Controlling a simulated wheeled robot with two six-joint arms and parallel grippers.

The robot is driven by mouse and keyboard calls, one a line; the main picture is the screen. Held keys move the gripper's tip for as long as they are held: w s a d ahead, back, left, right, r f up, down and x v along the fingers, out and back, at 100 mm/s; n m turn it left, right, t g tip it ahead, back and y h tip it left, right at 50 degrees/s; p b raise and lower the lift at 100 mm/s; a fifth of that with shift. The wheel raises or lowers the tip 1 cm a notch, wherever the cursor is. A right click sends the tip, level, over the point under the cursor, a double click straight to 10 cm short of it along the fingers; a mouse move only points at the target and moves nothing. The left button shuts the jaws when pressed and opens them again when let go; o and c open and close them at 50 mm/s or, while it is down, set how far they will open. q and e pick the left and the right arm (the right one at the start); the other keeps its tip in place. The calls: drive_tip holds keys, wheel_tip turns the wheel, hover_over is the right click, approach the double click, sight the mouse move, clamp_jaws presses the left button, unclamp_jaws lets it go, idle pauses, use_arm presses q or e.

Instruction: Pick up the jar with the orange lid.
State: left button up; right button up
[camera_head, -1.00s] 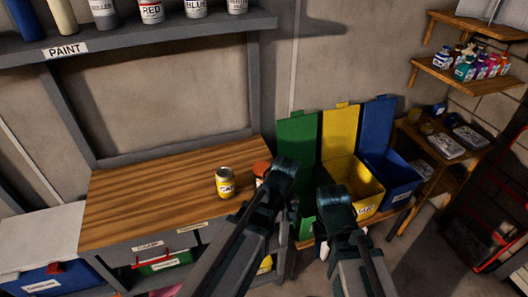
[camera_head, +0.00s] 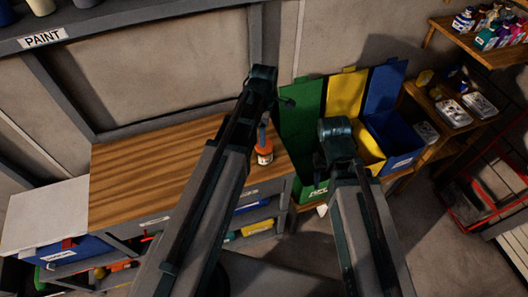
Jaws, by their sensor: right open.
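A small jar-like container with orange on it and a pale label (camera_head: 265,157) stands near the right end of the wooden bench top (camera_head: 150,180). My left arm rises across the view just left of it and partly covers its upper part. My right arm stands right of the bench, in front of the bins.
Green (camera_head: 302,115), yellow (camera_head: 346,95) and blue (camera_head: 385,88) bins stand right of the bench. A grey shelf marked PAINT (camera_head: 43,37) runs above it. A lower shelf (camera_head: 262,225) holds coloured items. The left part of the bench top is bare.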

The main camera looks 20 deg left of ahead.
sight(264, 151)
use_arm(q)
wheel_tip(264, 151, down, 7)
drive_tip(key=b, duration=0.6)
drive_tip(key=shift+f+b, duration=0.2)
drive_tip(key=shift+b, duration=0.1)
wheel_tip(264, 151, down, 5)
drive_tip(key=b, duration=0.5)
drive_tip(key=shift+f, duration=0.15)
